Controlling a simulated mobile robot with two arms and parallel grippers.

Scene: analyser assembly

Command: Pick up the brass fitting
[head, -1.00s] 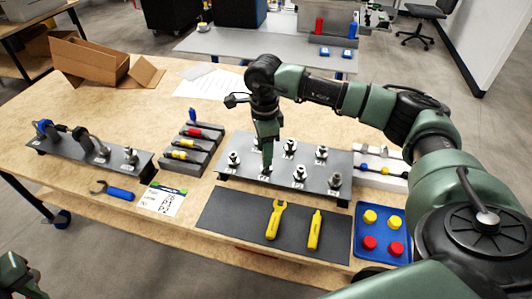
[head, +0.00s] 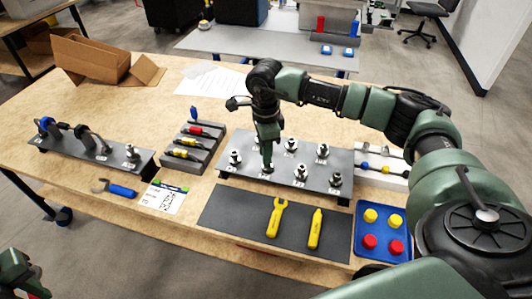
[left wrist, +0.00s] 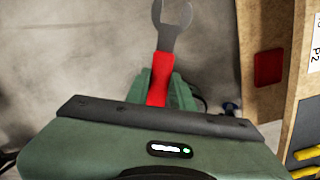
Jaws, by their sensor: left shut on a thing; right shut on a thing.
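My right gripper (head: 267,162) points straight down at the grey plate (head: 226,170) and is shut on a small fitting there. The gripper covers most of that fitting, so its brass colour and whether it is clear of the plate cannot be told. Several silver and dark fittings stand upright around it, such as one at the left (head: 235,157) and one at the front right (head: 335,180). My left gripper (left wrist: 158,95) is shut on a red-handled open-end wrench (left wrist: 167,40), seen in the left wrist view; it hangs off the table at the head view's lower left.
A dark mat (head: 240,222) with a yellow wrench (head: 276,217) and a yellow tool (head: 315,229) lies in front of the plate. A blue tray (head: 362,247) holds red and yellow caps. A screwdriver rack (head: 207,150) stands to the left, and an open cardboard box (head: 90,55) behind.

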